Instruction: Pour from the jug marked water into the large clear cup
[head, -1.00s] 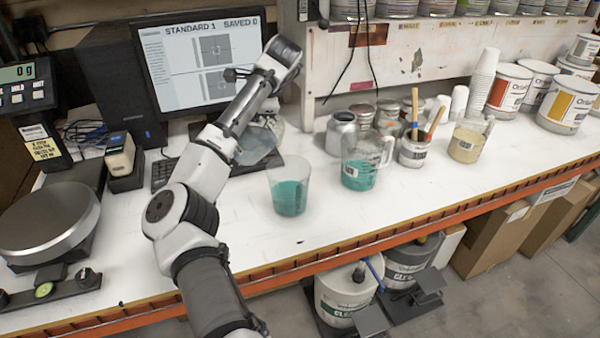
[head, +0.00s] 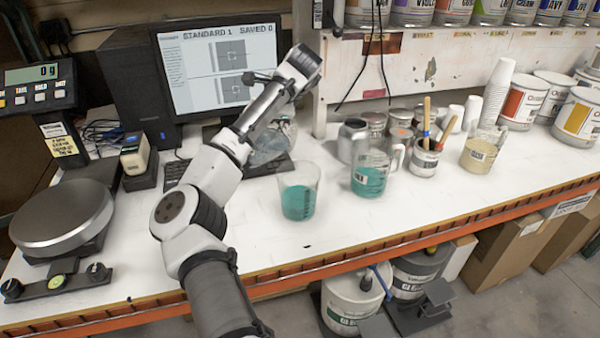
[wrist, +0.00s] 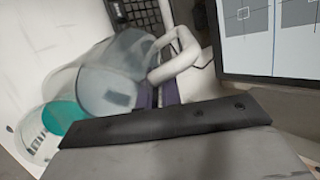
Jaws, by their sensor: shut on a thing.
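A clear jug (head: 270,148) with pale, colourless-looking liquid hangs behind my forearm, before the keyboard; its marking is not readable. In the wrist view the jug (wrist: 110,82) and its whitish handle (wrist: 180,55) lie just beyond the dark edge of my gripper (wrist: 165,122). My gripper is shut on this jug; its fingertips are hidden. The large clear cup (head: 298,202) stands upright on the bench, right of and nearer than the jug, and holds teal liquid. In the wrist view the cup (wrist: 35,140) is at lower left, partly behind the jug.
A labelled jug of teal liquid (head: 369,180) stands right of the cup. A monitor (head: 225,70) is behind the jug, a scale (head: 62,215) at left. The bench front is clear.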

